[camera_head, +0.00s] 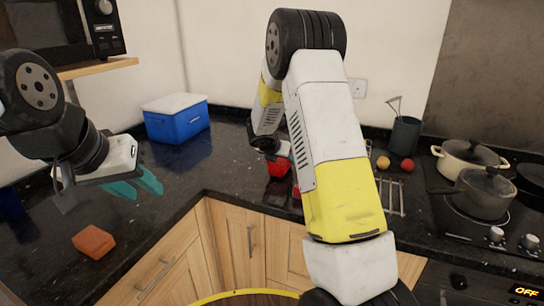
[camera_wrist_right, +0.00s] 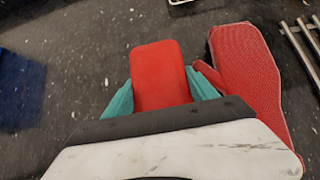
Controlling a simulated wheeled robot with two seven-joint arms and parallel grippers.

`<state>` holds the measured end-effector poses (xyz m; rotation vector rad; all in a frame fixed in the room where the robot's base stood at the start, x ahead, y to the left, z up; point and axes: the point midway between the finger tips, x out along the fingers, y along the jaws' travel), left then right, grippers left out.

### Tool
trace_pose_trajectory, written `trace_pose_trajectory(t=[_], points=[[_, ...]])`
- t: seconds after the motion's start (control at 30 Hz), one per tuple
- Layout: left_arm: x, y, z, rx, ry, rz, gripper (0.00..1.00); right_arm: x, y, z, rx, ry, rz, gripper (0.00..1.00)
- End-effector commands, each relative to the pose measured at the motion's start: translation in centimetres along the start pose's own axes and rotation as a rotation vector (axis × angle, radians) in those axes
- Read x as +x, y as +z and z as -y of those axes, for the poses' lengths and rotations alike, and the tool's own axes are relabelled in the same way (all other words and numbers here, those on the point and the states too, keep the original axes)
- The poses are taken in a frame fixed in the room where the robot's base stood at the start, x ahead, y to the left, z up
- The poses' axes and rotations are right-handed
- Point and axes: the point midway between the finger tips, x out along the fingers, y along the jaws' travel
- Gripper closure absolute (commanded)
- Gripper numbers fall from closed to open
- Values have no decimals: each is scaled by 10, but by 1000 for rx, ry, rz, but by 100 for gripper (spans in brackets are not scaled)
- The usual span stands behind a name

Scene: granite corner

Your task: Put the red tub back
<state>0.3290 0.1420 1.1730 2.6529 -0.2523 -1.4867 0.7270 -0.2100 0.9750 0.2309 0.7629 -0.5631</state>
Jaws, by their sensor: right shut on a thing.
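The red tub (camera_wrist_right: 160,72) is between the teal fingers of my right gripper (camera_wrist_right: 160,98) in the right wrist view, with a finger against each side. In the head view the red tub (camera_head: 279,167) shows just below the right gripper (camera_head: 275,155), over the back of the counter. My right forearm covers part of that area. I cannot tell whether the tub touches the counter. My left gripper (camera_head: 148,186) is open and empty above the counter at the left.
A red textured thing (camera_wrist_right: 243,75) lies close right of the tub, beside a metal rack (camera_wrist_right: 300,45). A blue box with a white lid (camera_head: 176,118) stands at the back left. An orange block (camera_head: 93,242) lies front left. Pots (camera_head: 484,193) stand on the hob at right.

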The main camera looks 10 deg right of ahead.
Motion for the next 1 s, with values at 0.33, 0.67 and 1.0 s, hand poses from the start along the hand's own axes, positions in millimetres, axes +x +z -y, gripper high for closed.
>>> trace_pose_trajectory(t=[0.33,0.67,1.0], points=[[0,0,0,0,0,0,64,6,-5,0,2,1,2,97],[0,0,0,0,0,0,64,8,-7,0,0,0,1,25],[0,0,0,0,0,0,64,-22,-4,-1,2,4,3,25]])
